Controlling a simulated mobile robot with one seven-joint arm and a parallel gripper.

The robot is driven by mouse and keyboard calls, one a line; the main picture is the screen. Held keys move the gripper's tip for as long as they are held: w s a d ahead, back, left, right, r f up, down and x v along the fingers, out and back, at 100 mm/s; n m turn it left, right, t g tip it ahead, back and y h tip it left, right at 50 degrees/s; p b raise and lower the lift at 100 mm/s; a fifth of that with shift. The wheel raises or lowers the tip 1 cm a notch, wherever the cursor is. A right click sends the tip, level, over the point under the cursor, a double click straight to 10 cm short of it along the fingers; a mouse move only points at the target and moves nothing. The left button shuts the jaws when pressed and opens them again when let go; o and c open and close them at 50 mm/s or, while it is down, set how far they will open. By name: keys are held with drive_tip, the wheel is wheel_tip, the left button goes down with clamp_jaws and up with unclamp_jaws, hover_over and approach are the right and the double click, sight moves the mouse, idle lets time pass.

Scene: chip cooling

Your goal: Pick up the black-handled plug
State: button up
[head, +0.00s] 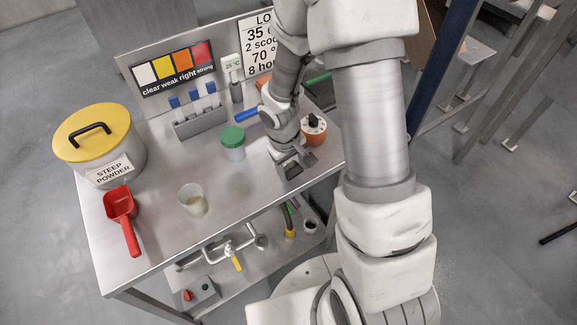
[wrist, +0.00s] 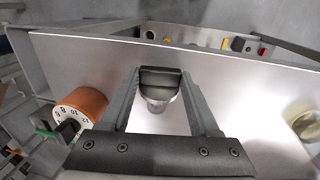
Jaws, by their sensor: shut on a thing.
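The plug (wrist: 158,78) shows in the wrist view as a black handle above a rounded metal body. My gripper (wrist: 160,72) has its two fingers on either side of the black handle and is shut on it. In the head view my gripper (head: 293,168) is low over the steel table near its front right edge. The plug there is mostly hidden by my gripper. I cannot tell whether the plug touches the table or is clear of it.
An orange timer (head: 314,128) stands close behind my gripper and a green-lidded jar (head: 233,143) to its left. A beaker (head: 193,200), red scoop (head: 121,207) and yellow-lidded powder tub (head: 100,150) stand further left. A lower shelf (head: 215,265) holds taps and small parts.

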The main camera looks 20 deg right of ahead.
clamp_jaws()
drive_tip(key=shift+r, duration=0.5)
drive_tip(key=r, duration=0.1)
drive_tip(key=r+p, duration=0.1)
drive_tip(key=s+r, duration=0.1)
drive_tip(key=r, duration=0.1)
drive_tip(key=shift+d, duration=0.35)
drive_tip(key=s+d+r+p, duration=0.2)
drive_tip(key=s+d+r, duration=0.35)
drive_tip(key=s, duration=0.35)
drive_tip(key=w+a+f+m+p, duration=0.1)
drive_tip(key=w+a+m, duration=0.2)
drive_tip(key=w, duration=1.1)
drive_tip(key=a, duration=0.3)
drive_tip(key=shift+w+f+m+g, duration=0.15)
drive_tip(key=shift+f+m+g, duration=0.1)
drive_tip(key=shift+m+g, duration=0.05)
